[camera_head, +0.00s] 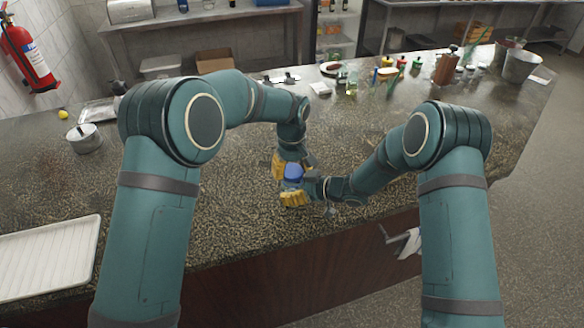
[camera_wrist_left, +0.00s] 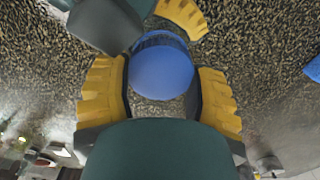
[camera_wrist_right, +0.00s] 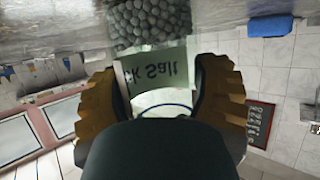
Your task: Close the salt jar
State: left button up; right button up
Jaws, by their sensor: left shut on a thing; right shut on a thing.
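The lid also shows in the head view (camera_head: 293,172). A thin blue rim line crosses the jar's mouth end. I cannot tell whether the lid is fully seated.
A separate blue object (camera_wrist_right: 270,25) lies on the counter nearby. A white tray (camera_head: 45,258) is at the left, a small pot (camera_head: 84,140) behind it. Bottles, a wooden grinder (camera_head: 446,66) and a metal bucket (camera_head: 521,66) stand farther back right. The counter's front edge is close to my grippers.

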pick_arm(q)
jog(key=shift+f, duration=0.5)
dwell(0.4)
jog(key=o, duration=0.5)
jog(key=shift+c, duration=0.2)
pick_arm(e)
grip_shut()
pick_arm(q)
jog(key=shift+o, duration=1.4)
jog(key=shift+r, duration=2.25)
